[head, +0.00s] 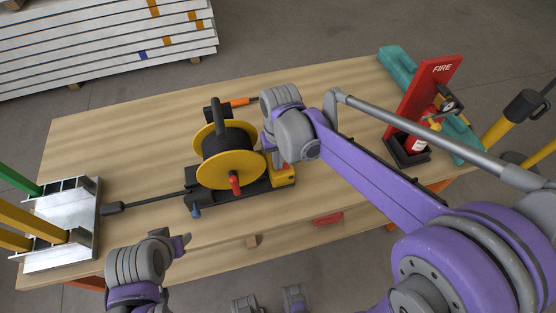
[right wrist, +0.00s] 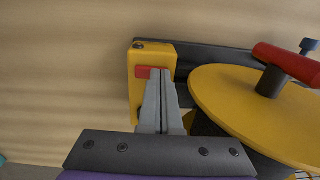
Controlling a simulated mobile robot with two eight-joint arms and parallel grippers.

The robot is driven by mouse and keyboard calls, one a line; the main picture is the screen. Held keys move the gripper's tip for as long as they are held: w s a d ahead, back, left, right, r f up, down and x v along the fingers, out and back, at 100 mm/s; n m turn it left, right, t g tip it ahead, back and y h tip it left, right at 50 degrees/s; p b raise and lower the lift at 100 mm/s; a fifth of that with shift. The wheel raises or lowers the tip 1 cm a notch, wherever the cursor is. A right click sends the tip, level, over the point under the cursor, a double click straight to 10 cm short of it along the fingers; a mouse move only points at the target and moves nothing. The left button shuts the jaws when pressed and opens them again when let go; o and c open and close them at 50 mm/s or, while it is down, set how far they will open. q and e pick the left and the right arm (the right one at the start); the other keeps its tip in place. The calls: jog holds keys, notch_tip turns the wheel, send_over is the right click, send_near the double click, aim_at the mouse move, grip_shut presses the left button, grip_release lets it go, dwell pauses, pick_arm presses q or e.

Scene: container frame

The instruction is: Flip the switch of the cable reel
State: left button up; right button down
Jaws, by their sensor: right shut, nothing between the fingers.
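The cable reel (head: 215,168) has yellow discs, a dark drum and a red crank knob, and stands on a dark base mid-table. Its yellow switch box (head: 284,177) sits at the base's right end, partly hidden by my right arm in the head view. In the right wrist view, the red switch (right wrist: 142,72) lies on the yellow box, partly covered by the fingertips. My right gripper (right wrist: 158,76) is shut and empty, its tips at the switch; I cannot tell whether they touch it. My left gripper (head: 182,245) is over the table's front edge, away from the reel.
A red fire extinguisher stand (head: 425,100) and a teal piece (head: 397,62) are at the right. A metal tray (head: 88,222) with green and yellow bars is at the left. A dark cable plug (head: 113,208) lies left of the reel. The table's back left is clear.

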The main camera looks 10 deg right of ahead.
jog(key=shift+f, duration=0.25)
jog(key=shift+s+a, duration=0.15)
jog(key=shift+d+r, duration=0.15)
jog(key=shift+d, duration=0.8)
